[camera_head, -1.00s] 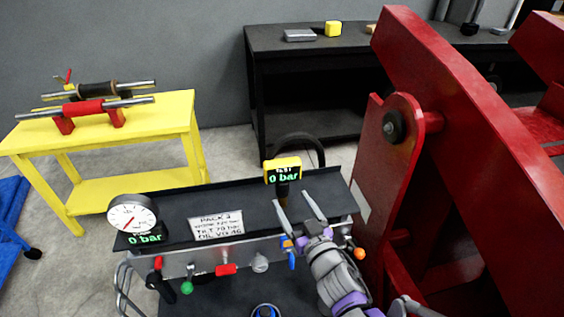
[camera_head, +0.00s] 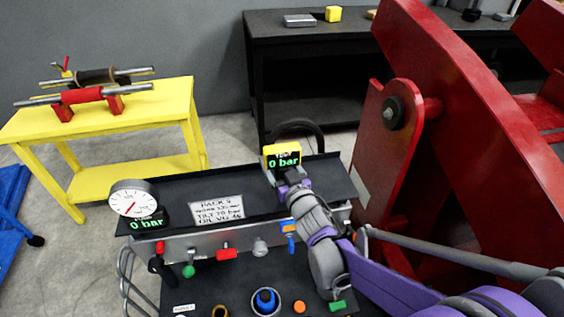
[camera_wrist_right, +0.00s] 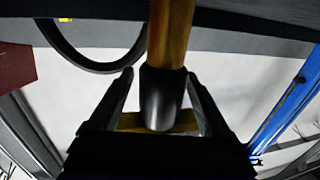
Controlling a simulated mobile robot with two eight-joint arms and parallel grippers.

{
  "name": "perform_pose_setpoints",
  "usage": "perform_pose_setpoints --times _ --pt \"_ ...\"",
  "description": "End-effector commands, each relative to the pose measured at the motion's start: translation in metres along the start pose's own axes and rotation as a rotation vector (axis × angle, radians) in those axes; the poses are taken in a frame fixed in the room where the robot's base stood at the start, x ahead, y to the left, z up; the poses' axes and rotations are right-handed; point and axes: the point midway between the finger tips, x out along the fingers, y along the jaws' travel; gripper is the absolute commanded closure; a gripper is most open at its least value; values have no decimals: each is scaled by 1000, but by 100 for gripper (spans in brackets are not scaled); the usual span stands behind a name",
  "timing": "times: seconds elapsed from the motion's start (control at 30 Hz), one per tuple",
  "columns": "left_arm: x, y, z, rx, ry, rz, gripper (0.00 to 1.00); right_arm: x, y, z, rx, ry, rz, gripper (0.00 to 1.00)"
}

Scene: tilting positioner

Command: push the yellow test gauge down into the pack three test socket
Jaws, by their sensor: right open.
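The yellow test gauge (camera_head: 281,155) is upright above the back of the console and its display reads 0 bar. In the right wrist view, its black collar (camera_wrist_right: 162,98) and brass stem (camera_wrist_right: 170,35) show. My right gripper (camera_head: 284,180) is just below the gauge's display. In the right wrist view, its two fingers (camera_wrist_right: 160,74) are open on either side of the collar, with light gaps visible. The test socket is hidden, so how deep the stem sits cannot be told. My left gripper is not in view.
The pack three console (camera_head: 180,240) has a label plate (camera_head: 216,210), a round dial gauge (camera_head: 133,198) and several valves along its front. A black hose (camera_head: 298,125) loops behind the test gauge. A red steel frame (camera_head: 385,150) stands close on the right.

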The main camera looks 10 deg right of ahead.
Motion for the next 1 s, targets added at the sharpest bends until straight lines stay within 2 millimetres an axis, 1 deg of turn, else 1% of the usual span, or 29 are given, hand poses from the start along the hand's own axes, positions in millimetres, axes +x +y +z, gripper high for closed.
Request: perform_pose_setpoints --times 0.17,0.27,0.3,0.37,0.4,0.57,0.6,0.63,1.0 --pt "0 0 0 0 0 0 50 0 0 0 0 0 0 19" --pt "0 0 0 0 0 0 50 0 0 0 0 0 0 35" --pt "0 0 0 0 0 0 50 0 0 0 0 0 0 42" --pt "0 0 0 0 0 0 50 0 0 0 0 0 0 53" --pt "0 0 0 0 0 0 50 0 0 0 0 0 0 60" --pt "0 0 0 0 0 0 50 0 0 0 0 0 0 89" --pt "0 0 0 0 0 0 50 0 0 0 0 0 0 96" --pt "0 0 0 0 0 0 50 0 0 0 0 0 0 100" --pt "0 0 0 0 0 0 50 0 0 0 0 0 0 100"
